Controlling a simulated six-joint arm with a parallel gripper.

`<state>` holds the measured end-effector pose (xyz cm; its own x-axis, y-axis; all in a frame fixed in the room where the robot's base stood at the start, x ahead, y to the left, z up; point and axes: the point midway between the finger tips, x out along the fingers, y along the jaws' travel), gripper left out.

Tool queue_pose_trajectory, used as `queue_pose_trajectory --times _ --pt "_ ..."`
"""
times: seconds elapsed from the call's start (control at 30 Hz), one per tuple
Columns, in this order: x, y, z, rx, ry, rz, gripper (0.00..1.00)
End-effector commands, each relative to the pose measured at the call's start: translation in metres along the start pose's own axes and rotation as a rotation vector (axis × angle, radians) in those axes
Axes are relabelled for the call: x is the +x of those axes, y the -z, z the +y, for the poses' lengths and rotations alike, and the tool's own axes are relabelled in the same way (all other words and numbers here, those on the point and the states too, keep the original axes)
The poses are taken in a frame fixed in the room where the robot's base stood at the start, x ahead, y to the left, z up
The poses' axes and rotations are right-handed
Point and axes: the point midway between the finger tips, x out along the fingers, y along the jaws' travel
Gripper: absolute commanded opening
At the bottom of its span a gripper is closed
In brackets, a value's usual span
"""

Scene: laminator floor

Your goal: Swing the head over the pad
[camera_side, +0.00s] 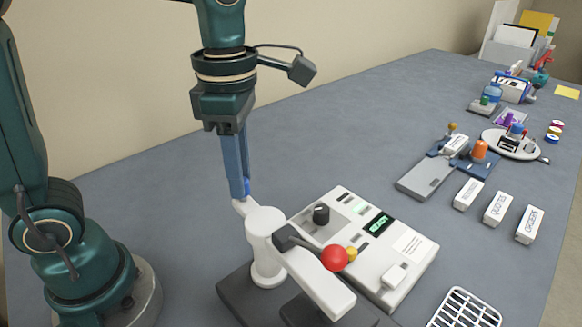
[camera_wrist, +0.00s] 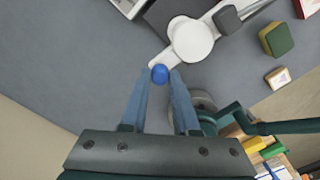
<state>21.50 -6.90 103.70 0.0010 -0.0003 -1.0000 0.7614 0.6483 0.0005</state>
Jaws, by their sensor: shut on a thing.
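The white swing head (camera_side: 318,285) sits on a round white post (camera_side: 266,243) and points to the front right in the side view. A blue knob (camera_wrist: 160,74) stands on its short rear arm (camera_side: 240,206). My gripper (camera_side: 243,190) is shut on this knob from above; in the wrist view the knob lies between the fingertips (camera_wrist: 159,80). A dark pad (camera_side: 296,313) shows below the head at the bottom edge, partly hidden by it. I cannot tell how squarely the head lies over it. A red ball (camera_side: 335,257) on a dark lever shows beside the head.
A white control panel (camera_side: 408,242) with a green display (camera_side: 379,223) stands close on the right. A metal rack (camera_side: 466,310) lies at front right. White labelled boxes (camera_side: 497,208) and other stations stand farther back. The table behind the machine is clear.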

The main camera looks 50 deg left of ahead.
Motion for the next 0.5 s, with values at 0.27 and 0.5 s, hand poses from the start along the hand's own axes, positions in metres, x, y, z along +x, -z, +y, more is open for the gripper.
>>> queue_pose_trajectory --times 0.27,0.5 --pt "0.0006 0.0036 -0.0036 -0.081 0.001 0.003 0.00" --pt "0.0007 0.0043 -0.0045 -0.097 0.002 0.004 0.00"
